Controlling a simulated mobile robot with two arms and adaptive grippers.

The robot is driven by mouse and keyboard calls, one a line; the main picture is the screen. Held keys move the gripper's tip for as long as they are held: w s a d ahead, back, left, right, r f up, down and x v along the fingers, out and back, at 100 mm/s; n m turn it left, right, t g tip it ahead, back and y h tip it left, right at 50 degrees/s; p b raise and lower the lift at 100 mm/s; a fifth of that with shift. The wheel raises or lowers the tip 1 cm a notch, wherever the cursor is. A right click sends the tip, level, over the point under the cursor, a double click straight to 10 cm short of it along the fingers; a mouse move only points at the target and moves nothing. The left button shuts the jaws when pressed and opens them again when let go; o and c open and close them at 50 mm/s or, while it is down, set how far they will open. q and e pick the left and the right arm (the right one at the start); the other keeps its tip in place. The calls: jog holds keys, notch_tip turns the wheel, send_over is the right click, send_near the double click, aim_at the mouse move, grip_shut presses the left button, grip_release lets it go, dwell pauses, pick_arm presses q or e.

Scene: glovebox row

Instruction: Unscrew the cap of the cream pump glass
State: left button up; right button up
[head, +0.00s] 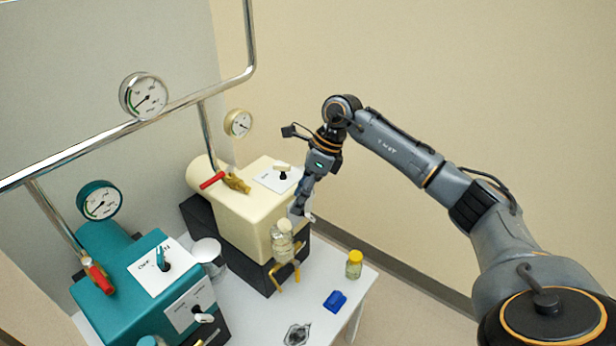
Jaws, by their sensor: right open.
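The cream pump (240,212) stands on a black base at the back of the white table. Its glass (282,248) is a clear jar on the pump's front end, with a pale cream cap (284,226) on top and a brass bracket below. My right gripper (302,213) is open and points down, just right of and slightly above the cap. I cannot tell whether a finger touches the cap. My left gripper is out of view.
A teal pump (125,262) with a red-handled valve stands at the left. A yellow-capped jar (354,264), a blue block (335,301) and a dark round item (297,334) lie on the white table (262,318). A chrome pipe (200,92) and gauges hang above.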

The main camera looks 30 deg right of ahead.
aim_at(285, 222)
jog(key=p+x, duration=0.1)
jog(key=x, duration=0.6)
jog(key=shift+a+f, duration=0.15)
jog(key=shift+c, duration=0.3)
grip_shut()
jog(key=shift+w+r, duration=0.1)
jog(key=shift+r, duration=0.2)
jog(key=shift+r+p, duration=0.8)
jog(key=shift+r, duration=0.3)
jog(key=shift+r, duration=0.25)
jog(key=shift+r+p, duration=1.1)
jog(key=shift+r, duration=0.8)
